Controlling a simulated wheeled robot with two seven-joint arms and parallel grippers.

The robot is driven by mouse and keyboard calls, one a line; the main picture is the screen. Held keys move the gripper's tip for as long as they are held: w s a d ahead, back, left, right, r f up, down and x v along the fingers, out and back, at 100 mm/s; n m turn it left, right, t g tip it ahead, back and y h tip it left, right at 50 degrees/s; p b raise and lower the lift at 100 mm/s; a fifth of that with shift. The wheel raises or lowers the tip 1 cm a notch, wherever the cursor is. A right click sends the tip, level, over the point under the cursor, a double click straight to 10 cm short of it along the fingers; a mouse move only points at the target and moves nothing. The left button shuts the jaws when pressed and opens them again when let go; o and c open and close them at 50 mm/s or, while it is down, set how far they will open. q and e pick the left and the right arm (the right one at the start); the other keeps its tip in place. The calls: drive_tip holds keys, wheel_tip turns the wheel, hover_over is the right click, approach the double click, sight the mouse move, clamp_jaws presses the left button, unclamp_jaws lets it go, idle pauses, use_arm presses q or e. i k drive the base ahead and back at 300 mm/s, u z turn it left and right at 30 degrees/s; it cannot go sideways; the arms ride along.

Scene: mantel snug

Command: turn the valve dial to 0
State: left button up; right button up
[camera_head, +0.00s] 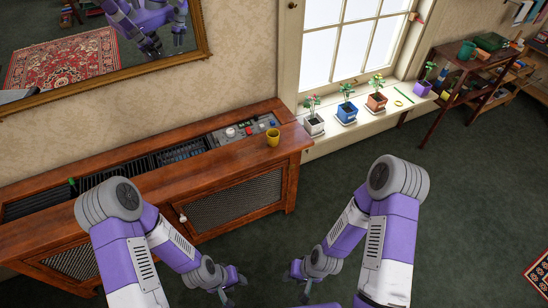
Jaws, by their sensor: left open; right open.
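A control panel (244,132) is set into the top of the long wooden cabinet (140,185). It carries a pale round dial (230,132) and small red parts. A white knob (183,218) sits on the cabinet's front, left of a grille. I cannot tell which of these is the valve dial, and no numbers or pointer are readable. My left gripper (229,290) is open and empty, low in front of the cabinet. My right gripper (303,286) is open and empty, to its right. Both are well apart from the panel and the knob.
Several potted plants line the windowsill (345,130). A dark wooden shelf (458,85) stands at the right. A framed mirror (100,80) hangs above the cabinet. The green floor (470,190) at right is clear.

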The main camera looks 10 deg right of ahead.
sight(231, 132)
drive_tip(key=z, duration=1.5)
drive_tip(key=i, duration=4.7)
drive_tip(key=u, duration=4.7)
drive_tip(key=i, duration=1.05)
